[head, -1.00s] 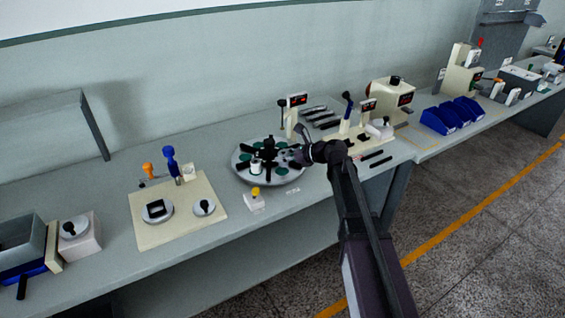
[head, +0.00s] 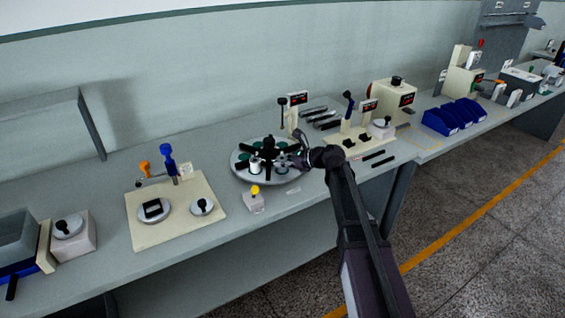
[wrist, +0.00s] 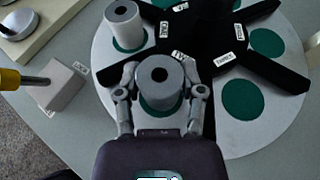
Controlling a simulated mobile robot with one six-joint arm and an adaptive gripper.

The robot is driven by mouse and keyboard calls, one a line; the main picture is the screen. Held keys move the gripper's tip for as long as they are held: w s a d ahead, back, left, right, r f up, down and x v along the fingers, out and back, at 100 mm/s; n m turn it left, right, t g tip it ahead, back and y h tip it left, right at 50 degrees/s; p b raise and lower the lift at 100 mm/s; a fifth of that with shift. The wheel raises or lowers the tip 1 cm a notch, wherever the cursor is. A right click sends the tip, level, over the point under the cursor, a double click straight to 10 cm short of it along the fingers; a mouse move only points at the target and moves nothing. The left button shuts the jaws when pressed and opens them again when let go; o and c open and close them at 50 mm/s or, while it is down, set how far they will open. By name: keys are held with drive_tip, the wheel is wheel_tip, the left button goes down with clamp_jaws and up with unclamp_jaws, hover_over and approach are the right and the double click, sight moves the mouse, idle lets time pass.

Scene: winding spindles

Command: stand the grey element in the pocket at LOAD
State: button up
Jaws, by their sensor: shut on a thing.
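A paler cylinder (wrist: 122,32) stands in the neighbouring pocket at upper left. White tags sit on the black arms; their words are too small to read surely. In the head view my gripper (head: 301,160) is at the right side of the turntable (head: 240,171).
A small box with a yellow knob (head: 255,191) stands at the turntable's front. A cream board (head: 150,232) with round plates lies to the left. A post with a red display (head: 298,99) stands behind. Blue bins (head: 440,121) are farther right. Green pockets at the wrist view's right are empty.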

drive_tip(key=shift+f, duration=0.15)
drive_tip(key=o, duration=1.2)
drive_tip(key=shift+c, duration=0.2)
drive_tip(key=shift+r, duration=0.2)
drive_tip(key=shift+s+d+r, duration=0.1)
drive_tip(key=shift+d, duration=0.1)
drive_tip(key=p+v, duration=0.4)
drive_tip(key=v, duration=0.7)
drive_tip(key=shift+d, duration=0.2)
